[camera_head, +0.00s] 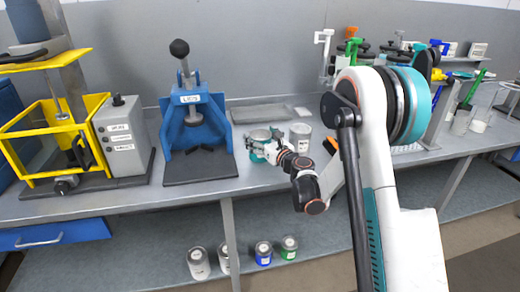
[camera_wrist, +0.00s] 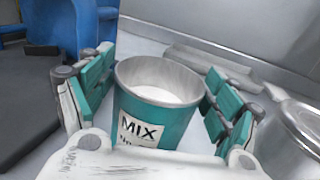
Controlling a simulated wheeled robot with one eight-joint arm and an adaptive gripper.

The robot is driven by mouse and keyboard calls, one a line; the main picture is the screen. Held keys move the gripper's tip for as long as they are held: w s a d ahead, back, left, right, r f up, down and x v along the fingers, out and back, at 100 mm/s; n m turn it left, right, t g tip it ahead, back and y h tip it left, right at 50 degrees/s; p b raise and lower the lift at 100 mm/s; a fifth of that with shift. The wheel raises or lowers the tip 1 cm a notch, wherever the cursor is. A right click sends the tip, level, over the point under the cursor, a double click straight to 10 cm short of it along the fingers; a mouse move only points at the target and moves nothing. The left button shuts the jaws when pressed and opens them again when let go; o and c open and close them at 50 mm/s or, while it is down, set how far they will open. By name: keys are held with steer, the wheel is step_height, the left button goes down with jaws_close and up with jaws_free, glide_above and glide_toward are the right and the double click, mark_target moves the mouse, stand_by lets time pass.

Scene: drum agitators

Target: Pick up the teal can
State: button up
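The teal can (camera_wrist: 155,122) stands upright in the wrist view, open at the top, with a pale inside and a white label reading "MIX". In the head view the can (camera_head: 260,134) is on the grey bench, right of the blue press, partly hidden by my gripper. My gripper (camera_wrist: 160,95) has its teal-padded fingers on either side of the can. The left finger stands apart from the can; the right finger is very near its right side, and I cannot tell whether it touches. The gripper (camera_head: 262,148) also shows at the can in the head view.
A grey can (camera_head: 300,137) stands just right, close to my right finger; it also shows in the wrist view (camera_wrist: 290,140). The blue press (camera_head: 195,125) is left. A flat grey tray (camera_head: 262,113) lies behind. Several cans sit on the lower shelf (camera_head: 330,240).

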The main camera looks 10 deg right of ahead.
steer(key=c, duration=1.2)
steer(key=shift+r, duration=0.15)
steer(key=shift+r+p, duration=3.45)
steer(key=shift+r, duration=6.35)
